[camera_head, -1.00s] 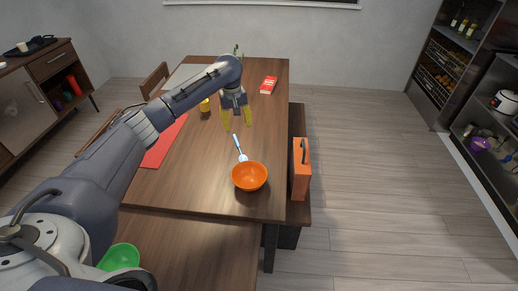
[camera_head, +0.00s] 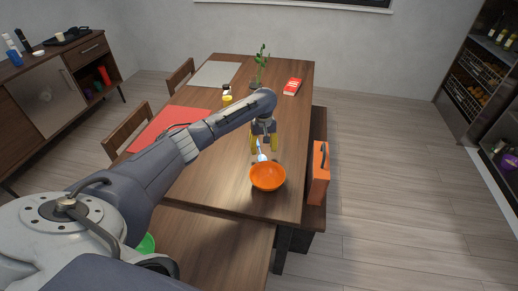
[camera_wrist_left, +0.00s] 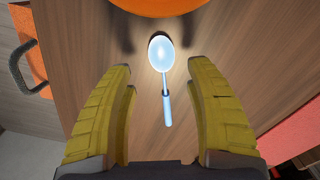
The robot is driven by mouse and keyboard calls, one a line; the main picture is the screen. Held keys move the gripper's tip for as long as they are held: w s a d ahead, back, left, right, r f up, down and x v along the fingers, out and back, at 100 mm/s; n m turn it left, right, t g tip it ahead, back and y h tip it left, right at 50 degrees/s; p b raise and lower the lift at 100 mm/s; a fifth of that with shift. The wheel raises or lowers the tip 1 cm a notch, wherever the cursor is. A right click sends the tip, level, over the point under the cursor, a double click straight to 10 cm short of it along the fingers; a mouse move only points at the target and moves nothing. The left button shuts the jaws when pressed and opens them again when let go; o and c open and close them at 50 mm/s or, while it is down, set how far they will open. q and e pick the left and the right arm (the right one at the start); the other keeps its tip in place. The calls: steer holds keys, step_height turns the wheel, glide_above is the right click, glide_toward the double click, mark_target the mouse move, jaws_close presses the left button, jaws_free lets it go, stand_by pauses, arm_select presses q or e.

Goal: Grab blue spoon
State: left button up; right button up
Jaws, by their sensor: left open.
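The blue spoon (camera_wrist_left: 166,85) lies on the wooden table, with its pale blue bowl close to the orange bowl (camera_wrist_left: 165,5) in the left wrist view. It also shows in the head view (camera_head: 262,153), just behind the orange bowl (camera_head: 267,177). My left gripper (camera_head: 263,148) points down above the spoon. In the left wrist view its yellow fingers (camera_wrist_left: 160,75) are apart, one on each side of the spoon, and nothing is between them in their grip. The gripper hides part of the spoon in the head view. My right gripper is not in view.
An orange case (camera_head: 319,175) with a dark handle stands on the bench right of the table (camera_head: 215,190). A green bowl (camera_head: 146,244) is partly hidden by my arm.

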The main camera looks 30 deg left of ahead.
mark_target(262, 159)
arm_select(q)
steer(key=shift+s+a+f, duration=0.1)
steer(key=shift+f, duration=2.75)
steer(key=shift+f, duration=0.15)
jaws_close()
